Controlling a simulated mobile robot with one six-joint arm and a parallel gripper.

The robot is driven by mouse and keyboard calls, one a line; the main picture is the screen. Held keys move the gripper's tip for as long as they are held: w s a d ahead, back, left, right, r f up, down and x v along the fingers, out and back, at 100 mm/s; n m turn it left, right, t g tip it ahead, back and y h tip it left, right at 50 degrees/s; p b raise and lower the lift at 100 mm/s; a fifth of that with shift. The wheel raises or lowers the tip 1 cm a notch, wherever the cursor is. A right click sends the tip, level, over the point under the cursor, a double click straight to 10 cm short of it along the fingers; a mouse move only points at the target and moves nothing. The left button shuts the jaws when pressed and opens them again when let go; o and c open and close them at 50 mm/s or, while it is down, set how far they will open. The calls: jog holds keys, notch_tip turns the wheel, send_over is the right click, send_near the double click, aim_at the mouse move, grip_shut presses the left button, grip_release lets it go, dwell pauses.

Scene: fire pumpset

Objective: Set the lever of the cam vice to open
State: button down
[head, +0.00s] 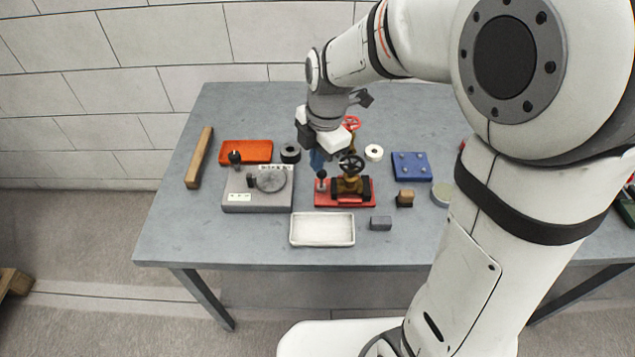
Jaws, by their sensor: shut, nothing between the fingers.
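What looks like the cam vice is a red-based fixture (325,202) near the middle of the table in the head view. A brass valve with a black handwheel (351,165) sits on it between dark blocks. A short upright lever with a dark knob (321,175) stands at its left end. The lever's setting is too small to read. My gripper (317,166) points down with its blue fingers just above or behind this knob. It is shut and empty. I cannot tell whether it touches the knob.
A grey box (240,200) with a disc and black knob stands left. A white tray (323,243) and grey block (381,223) lie in front. A red handwheel (351,122) is behind, a blue plate (411,166) right. The table's front left is clear.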

aim_at(322, 181)
jog(key=f+n, duration=0.2)
jog(key=f, duration=0.1)
jog(key=s+a+f+n, duration=0.1)
jog(key=f, duration=0.1)
jog(key=f+n+b, duration=0.1)
jog(key=f+n, duration=0.1)
jog(key=f, duration=0.1)
jog(key=shift+s+a+f+n+y, duration=0.25)
jog(key=shift+a+f+n+y, duration=0.05)
jog(key=shift+a, duration=0.1)
jog(key=shift+w+d+r+p, duration=0.15)
jog(key=shift+w+d+p, duration=0.25)
jog(key=shift+w, duration=0.5)
jog(key=shift+w+d+r+p, duration=0.1)
jog(key=shift+w+d+p, duration=0.1)
jog(key=shift+w+d, duration=0.5)
